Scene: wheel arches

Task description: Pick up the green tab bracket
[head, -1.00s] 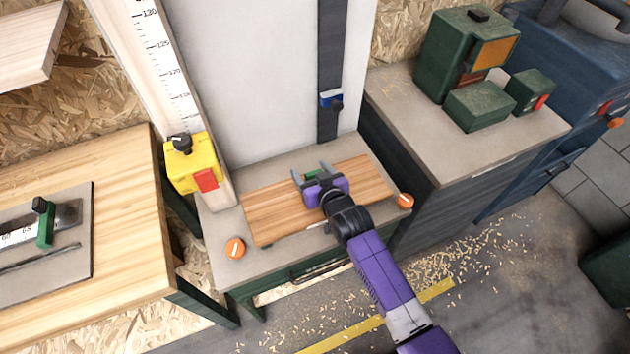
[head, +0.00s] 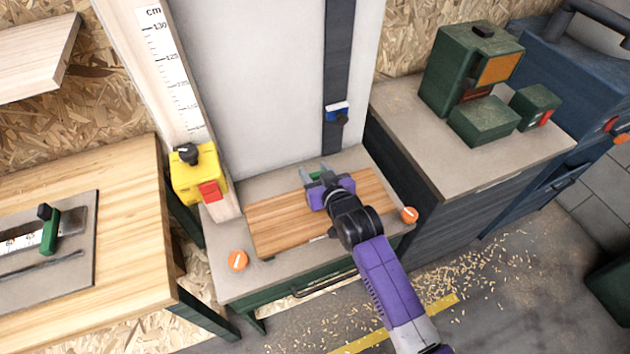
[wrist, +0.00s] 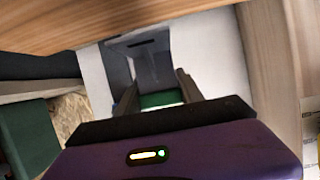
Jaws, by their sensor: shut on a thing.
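The green tab bracket (head: 317,176) shows as a small green piece between the grey fingers of my gripper (head: 314,170) in the head view. In the wrist view, the green bracket (wrist: 161,99) sits between the two fingers of my gripper (wrist: 158,88). My gripper is shut on it. Much of the bracket is hidden by the purple gripper body. In the head view they appear over the wooden board (head: 280,222); the height above it is hard to tell.
The board lies on a grey bench top (head: 228,280) with orange round knobs (head: 238,260) at its front corners. A yellow box with a red switch (head: 200,182) stands at left. Green machine blocks (head: 483,120) stand on the right cabinet. A blue-and-white piece (head: 337,113) is on the dark rail behind.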

